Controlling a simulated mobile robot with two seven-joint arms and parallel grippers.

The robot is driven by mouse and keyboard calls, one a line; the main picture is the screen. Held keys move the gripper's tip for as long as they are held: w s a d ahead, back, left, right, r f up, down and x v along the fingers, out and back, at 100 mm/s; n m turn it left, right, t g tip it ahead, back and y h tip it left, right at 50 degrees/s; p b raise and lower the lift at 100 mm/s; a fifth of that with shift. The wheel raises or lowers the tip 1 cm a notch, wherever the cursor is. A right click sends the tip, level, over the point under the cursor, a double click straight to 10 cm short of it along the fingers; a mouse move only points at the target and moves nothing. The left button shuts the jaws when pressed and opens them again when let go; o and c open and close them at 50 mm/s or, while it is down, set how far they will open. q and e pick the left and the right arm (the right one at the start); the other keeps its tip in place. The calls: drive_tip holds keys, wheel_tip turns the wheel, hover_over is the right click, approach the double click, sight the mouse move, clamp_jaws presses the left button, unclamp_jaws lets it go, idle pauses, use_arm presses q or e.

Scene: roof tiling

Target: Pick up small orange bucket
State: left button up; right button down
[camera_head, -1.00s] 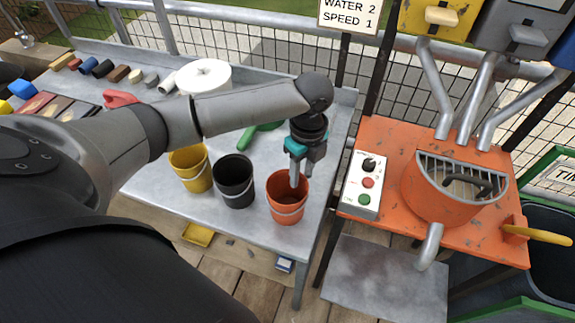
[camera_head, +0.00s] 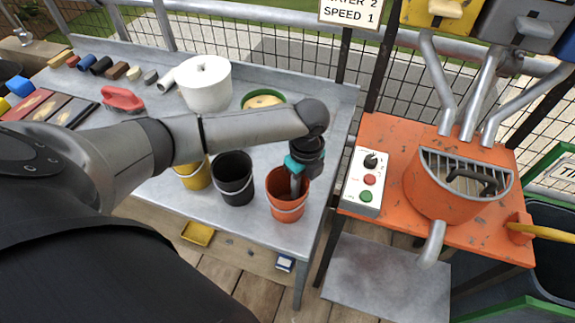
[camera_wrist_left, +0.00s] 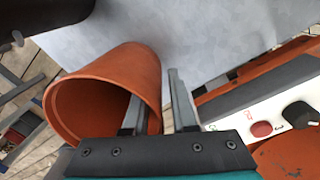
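The small orange bucket (camera_head: 287,198) stands upright at the front right corner of the grey table, with a pale handle hanging across its front. In the left wrist view the bucket (camera_wrist_left: 110,85) appears tilted, with its mouth toward the camera. My left gripper (camera_head: 299,184) points down at the bucket's right rim. In the wrist view the gripper (camera_wrist_left: 157,105) has one finger inside the bucket and the other outside, with the wall between them. A gap shows beside the outer finger, so it looks open. My right gripper is not in view.
A black bucket (camera_head: 234,179) and a yellow bucket (camera_head: 193,175) stand left of the orange one. A white roll (camera_head: 206,84) is behind. An orange mixer stand (camera_head: 385,140) with a control box (camera_head: 368,180) is close on the right.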

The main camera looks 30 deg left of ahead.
use_arm(q)
clamp_jaws()
idle(1.1)
